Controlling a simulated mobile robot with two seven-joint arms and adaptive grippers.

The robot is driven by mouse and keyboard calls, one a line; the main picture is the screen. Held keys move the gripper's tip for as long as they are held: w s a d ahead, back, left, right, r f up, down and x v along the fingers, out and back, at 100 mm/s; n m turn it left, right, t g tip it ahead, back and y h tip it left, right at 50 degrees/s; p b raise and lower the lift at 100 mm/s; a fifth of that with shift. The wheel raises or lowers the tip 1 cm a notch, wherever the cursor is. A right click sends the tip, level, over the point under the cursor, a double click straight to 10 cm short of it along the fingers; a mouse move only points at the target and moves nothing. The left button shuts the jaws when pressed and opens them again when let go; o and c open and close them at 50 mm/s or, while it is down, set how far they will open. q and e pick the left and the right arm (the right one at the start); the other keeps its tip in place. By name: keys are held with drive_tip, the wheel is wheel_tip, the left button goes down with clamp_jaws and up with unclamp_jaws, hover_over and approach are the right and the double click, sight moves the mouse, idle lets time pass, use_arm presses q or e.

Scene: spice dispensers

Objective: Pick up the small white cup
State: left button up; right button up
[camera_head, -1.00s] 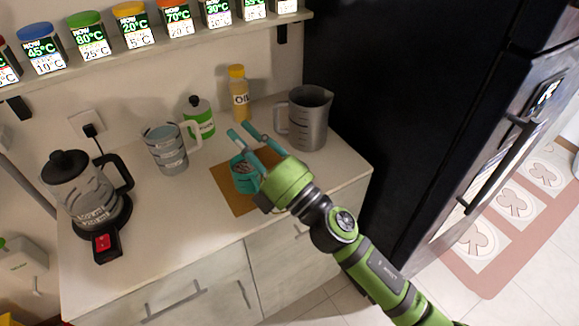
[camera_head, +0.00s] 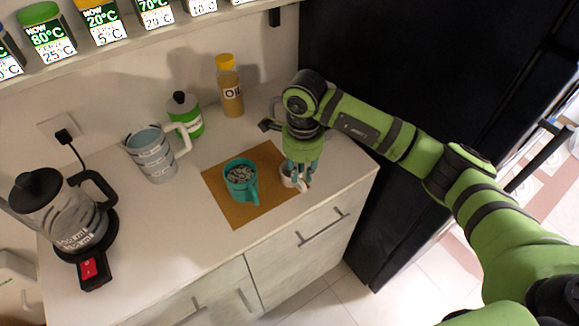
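The small white cup (camera_head: 289,182) stands at the right edge of the brown mat (camera_head: 229,209), near the counter's front edge. My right gripper (camera_head: 301,174) points down at it, with its teal fingertips at the cup's rim. The fingers are a little apart and hide part of the cup. I cannot tell whether they press on it. A teal mug (camera_head: 240,181) with dark contents stands on the mat to the left of the cup, apart from the gripper. My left gripper is not in view.
A kettle (camera_head: 55,213) is at the left. Spice dispensers (camera_head: 47,35) line the shelf above. A black fridge (camera_head: 400,60) bounds the right side.

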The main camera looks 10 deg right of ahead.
sight(304, 186)
drive_tip(key=shift+s+f, duration=0.3)
drive_tip(key=shift+f, duration=0.1)
drive_tip(key=f+p, duration=0.2)
drive_tip(key=s+p, duration=0.1)
drive_tip(key=shift+s+d+f, duration=0.1)
drive_tip(key=shift+d+f, duration=0.2)
drive_tip(key=shift+f, duration=0.1)
drive_tip(key=shift+w+f, duration=0.25)
drive_tip(key=shift+f, duration=1)
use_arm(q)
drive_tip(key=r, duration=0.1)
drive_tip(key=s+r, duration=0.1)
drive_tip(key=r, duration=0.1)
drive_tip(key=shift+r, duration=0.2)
use_arm(e)
clamp_jaws()
